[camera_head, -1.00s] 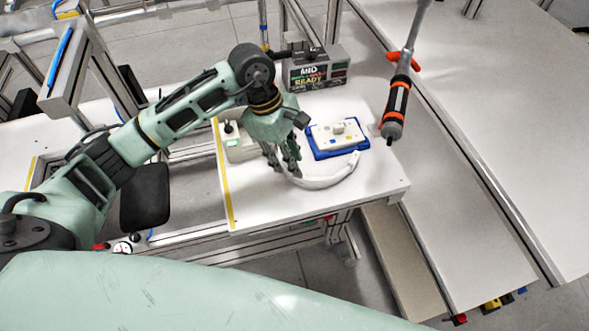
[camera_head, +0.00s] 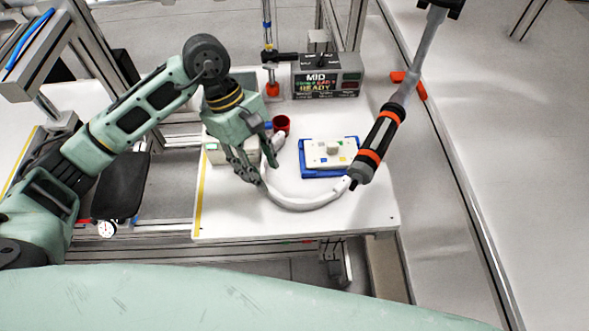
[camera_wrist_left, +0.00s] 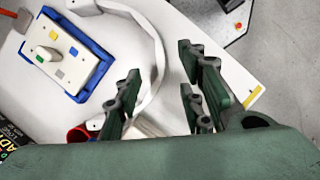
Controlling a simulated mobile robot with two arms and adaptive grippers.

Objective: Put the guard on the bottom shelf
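The guard, a thin white curved band, lies on the white table (camera_head: 225,222) in the head view (camera_head: 303,204). Its arc opens toward the back, around the front of a blue tray. My left gripper (camera_head: 256,173) is open at the left side of the arc, its fingers pointing down. In the left wrist view the band (camera_wrist_left: 157,62) runs between the spread fingers of the left gripper (camera_wrist_left: 160,88), with gaps visible beside it. I cannot tell whether any finger touches it. My right gripper is not in view. I cannot tell which surface is the bottom shelf.
The blue tray (camera_head: 309,172) holds a white plate (camera_head: 327,153) with a knob. A red cup (camera_head: 281,124) and a control box (camera_head: 327,77) stand behind. A hanging black-and-orange tool (camera_head: 378,143) reaches down near the guard's right end. The table's front left is clear.

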